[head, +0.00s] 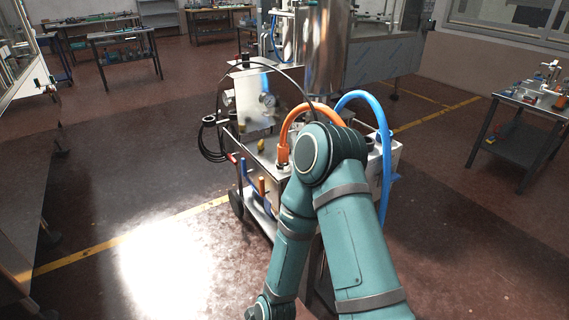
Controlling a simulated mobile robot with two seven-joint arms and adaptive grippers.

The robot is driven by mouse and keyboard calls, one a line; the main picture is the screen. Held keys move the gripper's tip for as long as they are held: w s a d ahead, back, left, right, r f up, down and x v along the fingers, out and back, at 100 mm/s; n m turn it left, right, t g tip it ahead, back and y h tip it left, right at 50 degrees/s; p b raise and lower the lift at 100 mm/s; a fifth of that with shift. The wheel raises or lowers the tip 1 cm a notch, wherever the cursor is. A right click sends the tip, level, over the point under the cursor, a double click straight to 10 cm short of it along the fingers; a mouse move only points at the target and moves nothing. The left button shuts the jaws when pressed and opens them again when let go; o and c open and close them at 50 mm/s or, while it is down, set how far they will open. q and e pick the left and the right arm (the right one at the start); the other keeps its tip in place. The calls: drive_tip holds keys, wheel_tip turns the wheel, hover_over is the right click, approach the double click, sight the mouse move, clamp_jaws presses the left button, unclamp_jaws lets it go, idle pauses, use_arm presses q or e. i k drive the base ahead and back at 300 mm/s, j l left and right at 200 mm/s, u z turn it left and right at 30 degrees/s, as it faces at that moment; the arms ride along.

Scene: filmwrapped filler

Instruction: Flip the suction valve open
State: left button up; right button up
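A wheeled metal filler cart (277,182) stands in the middle of the head view. An orange hose (300,110) and a blue hose (383,130) arch over its top. A small red part (233,158) sticks out at its left edge, and a small yellow part (261,146) is on its top. I cannot tell which part is the suction valve. My teal arm comes in from the lower right, bends in front of the cart and hides part of it. This arm runs down to the bottom edge, where its gripper is out of view. My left gripper is not in view.
A steel tank (327,50) stands behind. Worktables stand at the back left and right (520,103). The floor left of the cart is clear.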

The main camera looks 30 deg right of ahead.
sight(244, 172)
drive_tip(key=i+l+z, duration=0.4)
drive_tip(key=i+l, duration=0.4)
drive_tip(key=i+j+z, duration=0.1)
drive_tip(key=j, duration=0.65)
drive_tip(key=i+j+z, duration=0.1)
drive_tip(key=i+j, duration=0.2)
drive_tip(key=i+j+z, duration=0.1)
drive_tip(key=i+j, duration=0.25)
drive_tip(key=i+j+z, duration=0.15)
drive_tip(key=i+j, duration=0.15)
drive_tip(key=i+j+z, duration=0.1)
drive_tip(key=i+j, duration=0.2)
drive_tip(key=j, duration=0.2)
drive_tip(key=i+j+z, duration=0.1)
drive_tip(key=i+j, duration=0.2)
drive_tip(key=i+j+z, duration=0.1)
drive_tip(key=i+j, duration=0.15)
drive_tip(key=j, duration=0.3)
